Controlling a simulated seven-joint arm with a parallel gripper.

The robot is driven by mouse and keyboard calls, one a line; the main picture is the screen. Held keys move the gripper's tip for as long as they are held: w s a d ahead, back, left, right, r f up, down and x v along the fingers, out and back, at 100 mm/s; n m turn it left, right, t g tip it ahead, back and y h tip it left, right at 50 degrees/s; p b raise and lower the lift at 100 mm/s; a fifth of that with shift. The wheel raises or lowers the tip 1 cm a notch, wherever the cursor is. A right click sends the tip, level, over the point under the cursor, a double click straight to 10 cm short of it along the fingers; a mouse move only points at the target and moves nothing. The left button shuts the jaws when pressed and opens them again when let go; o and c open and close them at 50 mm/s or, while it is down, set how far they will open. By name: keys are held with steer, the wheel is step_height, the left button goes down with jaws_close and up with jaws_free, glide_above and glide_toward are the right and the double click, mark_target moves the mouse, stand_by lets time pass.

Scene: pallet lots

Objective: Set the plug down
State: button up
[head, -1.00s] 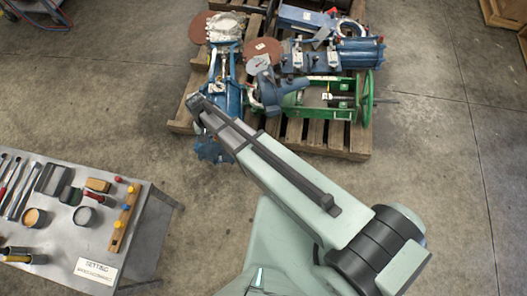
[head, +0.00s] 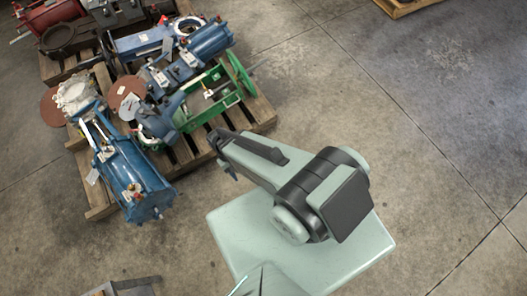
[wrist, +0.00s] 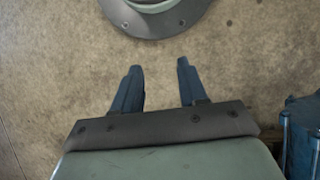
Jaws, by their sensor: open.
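No plug shows in either current view. My gripper (wrist: 157,68) is open in the wrist view, its two dark blue fingers apart with only bare concrete floor seen between them. In the head view my gripper (head: 230,173) is small and partly hidden by my arm, close to the right front side of the pallet. The grey metal table (head: 128,287) shows only as a corner at the bottom edge, so what lies on its top is out of view.
A wooden pallet (head: 262,112) holds a blue cylinder unit (head: 133,178), a green frame (head: 212,108), brown discs and other blue machine parts. A blue part (wrist: 302,128) shows at the wrist view's right edge. Open concrete floor (head: 400,110) lies to the right.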

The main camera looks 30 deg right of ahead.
steer(key=s+d+m+g+y, duration=0.1)
steer(key=s+d, duration=0.6)
steer(key=s, duration=0.2)
steer(key=shift+s+d+r+m, duration=0.2)
steer(key=shift+d+m, duration=0.05)
steer(key=shift+m, duration=0.05)
